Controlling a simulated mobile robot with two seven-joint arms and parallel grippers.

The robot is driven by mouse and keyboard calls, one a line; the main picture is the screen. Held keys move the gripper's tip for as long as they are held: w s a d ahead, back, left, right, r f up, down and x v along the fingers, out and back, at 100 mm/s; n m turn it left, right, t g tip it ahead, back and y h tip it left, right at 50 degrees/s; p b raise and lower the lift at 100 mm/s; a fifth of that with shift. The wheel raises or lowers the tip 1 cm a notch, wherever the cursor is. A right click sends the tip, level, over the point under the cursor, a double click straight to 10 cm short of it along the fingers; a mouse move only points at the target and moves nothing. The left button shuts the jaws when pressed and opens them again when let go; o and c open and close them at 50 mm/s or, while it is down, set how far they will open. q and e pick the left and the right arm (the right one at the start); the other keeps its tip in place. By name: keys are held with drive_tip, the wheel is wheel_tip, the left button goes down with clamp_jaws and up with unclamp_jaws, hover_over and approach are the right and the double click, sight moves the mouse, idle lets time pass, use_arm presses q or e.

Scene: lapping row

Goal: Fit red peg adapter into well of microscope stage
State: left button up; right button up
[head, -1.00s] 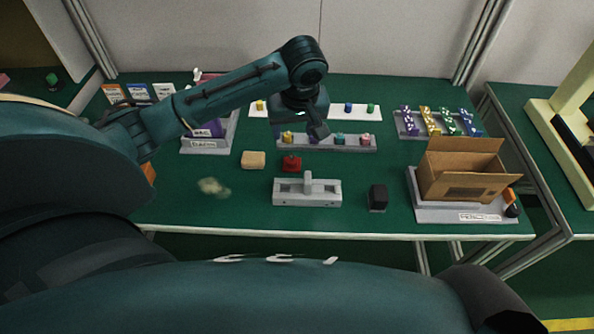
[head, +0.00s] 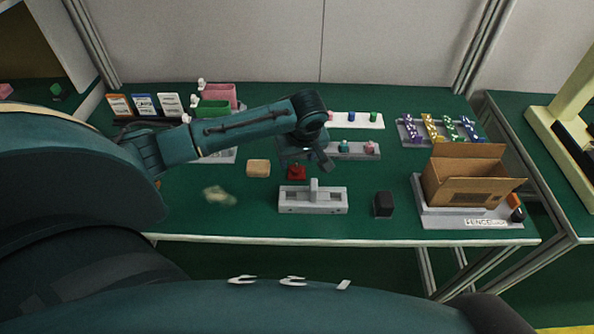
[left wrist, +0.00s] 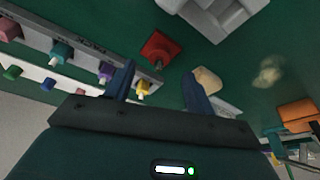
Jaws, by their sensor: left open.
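The red peg adapter (head: 297,173) is a small red block with a knob, on the green table just behind the grey microscope stage (head: 313,208). In the left wrist view the adapter (left wrist: 158,46) lies beyond the fingertips, and part of the stage (left wrist: 222,18) shows at the top edge. The well of the stage cannot be made out clearly. My left gripper (head: 312,165) hangs above and behind the adapter, pointing down. In the left wrist view its two fingers (left wrist: 158,82) are apart with nothing held between them. My right gripper is not in view.
A tan block (head: 258,168) lies left of the adapter, and a black block (head: 383,204) stands right of the stage. A grey rack with coloured knobs (head: 357,150) is behind. An open cardboard box (head: 470,185) stands at right. The table's front middle is clear.

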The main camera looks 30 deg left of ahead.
sight(297, 162)
use_arm(q)
drive_tip(key=x, duration=0.3)
drive_tip(key=shift+w+f, duration=0.15)
drive_tip(key=shift+f, duration=0.15)
clamp_jaws()
wheel_tip(297, 162, up, 10)
drive_tip(key=shift+d+r, duration=0.15)
drive_tip(key=shift+r, duration=0.05)
drive_tip(key=s+d+r+m+t+h+p, duration=0.1)
drive_tip(key=s+d+r+m+h+p, duration=0.1)
drive_tip(key=s+d+r+m, duration=0.7)
drive_tip(key=shift+s+d+m+h+p, duration=0.4)
drive_tip(key=shift+s+d+m+p, duration=0.15)
drive_tip(key=shift+d+m, duration=0.3)
